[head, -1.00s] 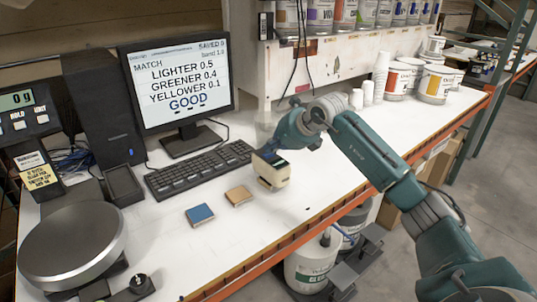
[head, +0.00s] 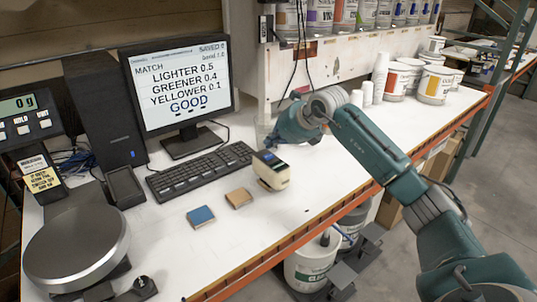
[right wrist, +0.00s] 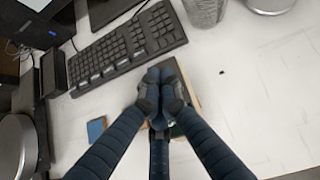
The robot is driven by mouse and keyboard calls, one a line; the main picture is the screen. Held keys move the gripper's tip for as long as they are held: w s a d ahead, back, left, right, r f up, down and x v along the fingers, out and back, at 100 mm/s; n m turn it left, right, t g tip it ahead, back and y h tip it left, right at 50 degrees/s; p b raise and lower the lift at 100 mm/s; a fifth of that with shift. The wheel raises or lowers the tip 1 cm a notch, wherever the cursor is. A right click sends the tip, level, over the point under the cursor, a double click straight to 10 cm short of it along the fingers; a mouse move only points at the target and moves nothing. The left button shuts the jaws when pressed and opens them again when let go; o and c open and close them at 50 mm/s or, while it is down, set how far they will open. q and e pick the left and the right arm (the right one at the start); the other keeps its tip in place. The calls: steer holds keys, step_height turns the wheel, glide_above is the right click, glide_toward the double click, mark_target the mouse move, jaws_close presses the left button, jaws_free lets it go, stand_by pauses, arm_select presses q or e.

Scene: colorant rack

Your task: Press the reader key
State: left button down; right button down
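The reader (head: 271,175) is a small cream device with a dark top and a lit blue display. It stands on the white bench, right of two small sample cards. My right gripper (head: 272,141) is just behind and above the reader's top in the head view. In the right wrist view its fingers (right wrist: 161,88) are drawn together with nothing visible between them. They hide most of the reader there, so I cannot tell whether they touch it or see its key. The monitor (head: 182,85) reads MATCH, GOOD and SAVED 0. My left gripper is not in view.
A keyboard (head: 200,171) lies behind the cards, one blue (head: 201,216) and one tan (head: 239,198). A round scale (head: 78,250) stands at the left. Paint tubs (head: 433,85) and cups stand at the back right. The bench front around the reader is clear.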

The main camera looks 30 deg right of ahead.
mark_target(271, 157)
steer(key=shift+r+p, duration=1.05)
steer(key=shift+r, duration=0.85)
steer(key=shift+f, duration=0.1)
